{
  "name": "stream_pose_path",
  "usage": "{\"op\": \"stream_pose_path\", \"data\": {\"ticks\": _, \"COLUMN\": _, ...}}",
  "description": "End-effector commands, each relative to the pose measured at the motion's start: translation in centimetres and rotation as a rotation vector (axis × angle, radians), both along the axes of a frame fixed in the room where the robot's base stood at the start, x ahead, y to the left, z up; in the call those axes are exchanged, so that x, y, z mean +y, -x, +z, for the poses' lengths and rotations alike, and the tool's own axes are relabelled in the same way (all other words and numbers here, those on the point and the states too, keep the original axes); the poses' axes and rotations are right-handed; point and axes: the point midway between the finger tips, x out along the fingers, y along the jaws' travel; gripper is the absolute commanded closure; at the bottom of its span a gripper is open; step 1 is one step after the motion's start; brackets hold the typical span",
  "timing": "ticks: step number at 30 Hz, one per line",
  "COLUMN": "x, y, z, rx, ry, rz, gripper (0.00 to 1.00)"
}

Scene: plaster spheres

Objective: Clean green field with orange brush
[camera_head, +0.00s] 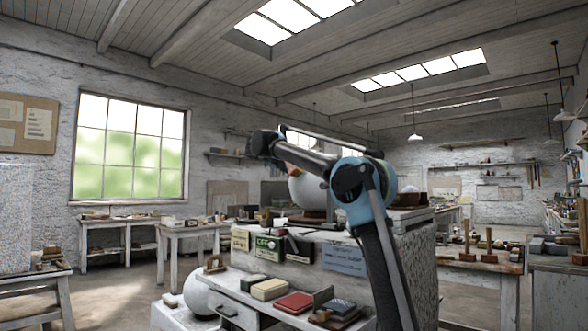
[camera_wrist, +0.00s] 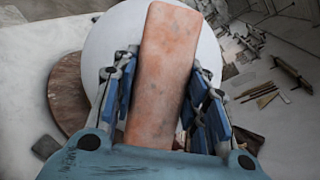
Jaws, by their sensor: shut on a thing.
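My gripper (camera_wrist: 165,75) is shut on a long orange block-shaped brush (camera_wrist: 165,60), which fills the space between its blue-padded fingers in the wrist view. Its bristles cannot be seen. A large white plaster sphere (camera_wrist: 105,45) is behind the brush in that view; whether they touch cannot be told. In the head view a white sphere (camera_head: 310,198) stands on a bench, partly hidden by my arm, and my gripper is not clearly visible. I cannot make out a green field on the sphere; its far side is hidden.
A brown round wooden disc (camera_wrist: 68,95) lies beside the sphere in the wrist view. In the head view, another pale sphere (camera_head: 198,292) sits low at left. A yellowish block (camera_head: 270,289) and a red block (camera_head: 294,302) lie on the lower ledge. Tools lie on the right table (camera_head: 475,262).

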Motion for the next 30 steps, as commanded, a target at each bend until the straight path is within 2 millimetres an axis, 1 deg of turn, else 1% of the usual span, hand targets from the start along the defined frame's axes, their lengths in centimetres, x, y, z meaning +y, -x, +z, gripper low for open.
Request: {"op": "stream_pose_path", "data": {"ticks": 30, "x": -0.85, "y": -0.85, "z": -0.62, "rx": 0.0, "ry": 0.0, "rz": 0.0, "gripper": 0.86}}
